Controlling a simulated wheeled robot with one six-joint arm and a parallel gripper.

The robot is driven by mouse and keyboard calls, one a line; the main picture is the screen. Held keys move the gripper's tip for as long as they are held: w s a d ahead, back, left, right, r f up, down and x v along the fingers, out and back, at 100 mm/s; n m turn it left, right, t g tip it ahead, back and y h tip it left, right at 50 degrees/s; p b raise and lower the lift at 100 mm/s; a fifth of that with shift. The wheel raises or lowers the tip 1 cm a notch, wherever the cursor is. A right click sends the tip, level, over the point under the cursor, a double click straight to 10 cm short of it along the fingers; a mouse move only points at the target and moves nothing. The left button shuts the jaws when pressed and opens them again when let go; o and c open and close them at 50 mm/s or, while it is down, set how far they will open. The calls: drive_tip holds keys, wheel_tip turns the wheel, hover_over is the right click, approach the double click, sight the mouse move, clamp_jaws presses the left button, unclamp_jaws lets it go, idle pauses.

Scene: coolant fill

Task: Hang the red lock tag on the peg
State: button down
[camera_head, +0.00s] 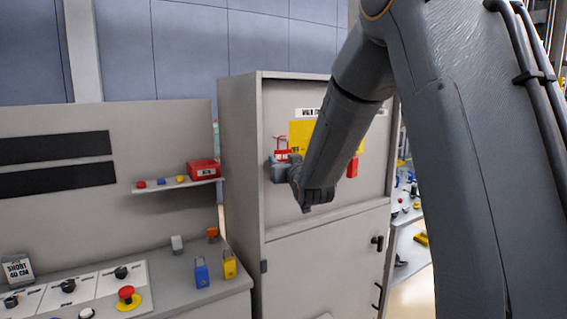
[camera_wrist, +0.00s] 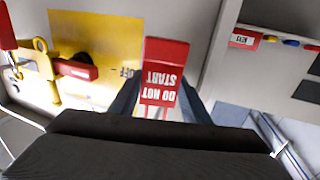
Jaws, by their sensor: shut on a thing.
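The red lock tag (camera_wrist: 165,72), lettered "DO NOT START", is held between the two dark fingers of my gripper (camera_wrist: 160,104) in the wrist view, where its lettering is upside down. In the head view the tag (camera_head: 281,147) shows just above my gripper (camera_head: 280,168), in front of the grey cabinet's upper left face. I cannot clearly make out the peg in either view. The cabinet carries a yellow plate (camera_wrist: 98,38), also partly visible in the head view (camera_head: 301,130) behind my arm. A red handle (camera_wrist: 74,69) and a yellow fitting (camera_wrist: 45,70) are on or beside it.
A red part (camera_head: 352,167) shows right of my forearm. Left of the cabinet, a small shelf (camera_head: 172,186) bears a red box (camera_head: 203,169) and coloured knobs. Blue (camera_head: 201,273) and yellow (camera_head: 229,264) padlocks are on the console edge below. The cabinet's lower door has a handle (camera_head: 377,242).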

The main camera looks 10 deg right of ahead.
idle(0.4)
drive_tip(key=c, duration=0.9)
unclamp_jaws()
drive_tip(key=s+b, duration=0.3)
drive_tip(key=s, duration=0.5)
drive_tip(key=s+d+f+g+h+b, duration=0.1)
drive_tip(key=s+f+g, duration=0.45)
drive_tip(key=f, duration=0.55)
drive_tip(key=s+f+g+b, duration=0.1)
drive_tip(key=s+f+g, duration=0.4)
drive_tip(key=f, duration=0.6)
drive_tip(key=s+f+g+b, duration=0.1)
drive_tip(key=s+f+g, duration=0.2)
drive_tip(key=s, duration=0.6)
drive_tip(key=s+f+g, duration=0.3)
drive_tip(key=s+f, duration=0.4)
drive_tip(key=s, duration=0.3)
drive_tip(key=shift+s+m+b, duration=0.3)
drive_tip(key=shift+b, duration=0.1)
drive_tip(key=shift+a, duration=0.1)
